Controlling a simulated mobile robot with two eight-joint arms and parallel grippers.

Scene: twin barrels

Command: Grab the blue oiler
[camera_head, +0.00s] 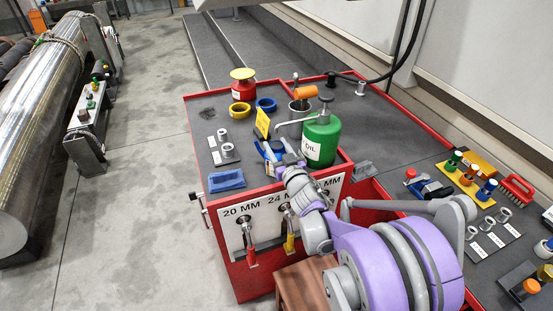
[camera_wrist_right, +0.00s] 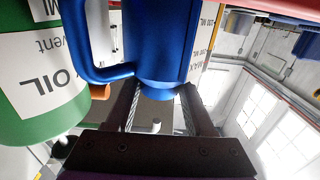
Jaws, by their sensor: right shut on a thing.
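The blue oiler shows large in the right wrist view (camera_wrist_right: 165,45), with a looped blue handle on its left side. In the head view the oiler (camera_head: 271,151) is a small blue shape on the red-edged bench top, partly hidden by my right gripper. My right gripper (camera_head: 279,163) reaches in from the lower right. In the right wrist view its two dark fingers (camera_wrist_right: 158,108) are shut on the blue oiler, one on each side. I cannot tell whether the oiler is touching the bench. My left gripper is not in view.
A green oil can (camera_head: 322,138) stands close to the right of the gripper. A yellow sign (camera_head: 262,124), a red can (camera_head: 243,85) and tape rolls (camera_head: 240,110) sit behind. A blue block (camera_head: 227,180) lies at the front left edge. The bench top's left side has bare room.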

